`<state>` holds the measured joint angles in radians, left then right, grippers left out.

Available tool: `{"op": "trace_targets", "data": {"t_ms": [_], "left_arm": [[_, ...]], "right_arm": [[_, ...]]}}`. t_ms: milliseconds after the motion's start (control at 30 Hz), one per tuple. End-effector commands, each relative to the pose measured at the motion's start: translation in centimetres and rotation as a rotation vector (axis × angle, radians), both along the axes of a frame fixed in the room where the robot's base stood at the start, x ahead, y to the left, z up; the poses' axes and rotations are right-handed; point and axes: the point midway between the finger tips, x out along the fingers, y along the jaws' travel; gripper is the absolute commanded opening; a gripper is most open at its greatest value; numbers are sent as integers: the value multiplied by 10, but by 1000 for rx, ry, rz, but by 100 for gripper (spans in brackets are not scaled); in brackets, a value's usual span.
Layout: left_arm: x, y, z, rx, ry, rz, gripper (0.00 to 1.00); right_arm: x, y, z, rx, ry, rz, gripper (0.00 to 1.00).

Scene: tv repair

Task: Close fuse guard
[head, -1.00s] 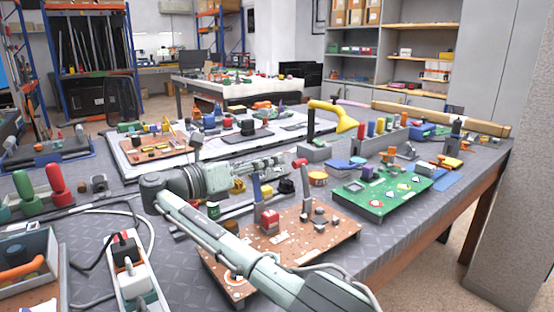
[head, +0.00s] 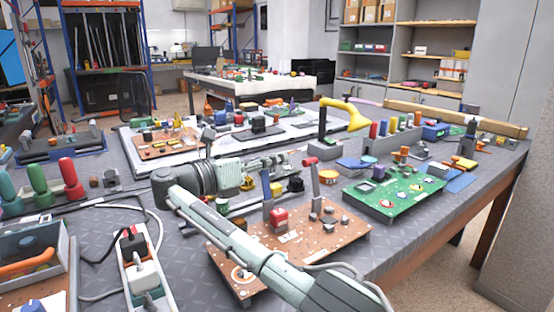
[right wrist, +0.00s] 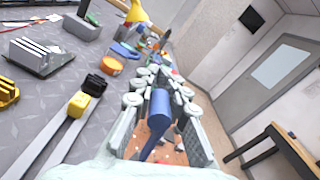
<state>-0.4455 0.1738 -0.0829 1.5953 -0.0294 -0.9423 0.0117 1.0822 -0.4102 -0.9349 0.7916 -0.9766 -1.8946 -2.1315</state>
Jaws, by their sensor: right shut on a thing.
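The brown board (head: 345,238) lies at the table's near side. It carries an upright grey arm (head: 315,182) topped by a red handle (head: 309,161), which looks like the fuse guard. My right gripper (head: 283,160) reaches in from the left at the red handle's height. Its fingers look drawn together; the exact contact at the tips is small and hard to see. In the right wrist view, a bit of red (right wrist: 172,71) shows at the fingertips (right wrist: 164,78). A blue lever (head: 266,184) stands below the fingers and shows between them in the wrist view (right wrist: 158,105). My left gripper is out of view.
A green board (head: 400,195) lies to the right. A yellow-handled tool (head: 340,112) stands behind. A power strip (head: 145,270) with cables lies at the near left.

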Motion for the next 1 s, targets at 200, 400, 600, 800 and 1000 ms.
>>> {"op": "trace_targets", "data": {"t_ms": [200, 400, 600, 800, 1000], "left_arm": [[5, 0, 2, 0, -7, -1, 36], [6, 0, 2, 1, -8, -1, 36], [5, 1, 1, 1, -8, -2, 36], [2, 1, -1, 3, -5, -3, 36], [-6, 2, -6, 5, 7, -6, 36]], "right_arm": [[0, 0, 0, 0, 0, -1, 0], [0, -1, 0, 2, -4, -2, 0], [-1, -1, 1, 6, -10, -2, 0], [-2, -2, 1, 19, -27, -1, 0], [-7, -6, 2, 59, -82, -1, 0]]}}
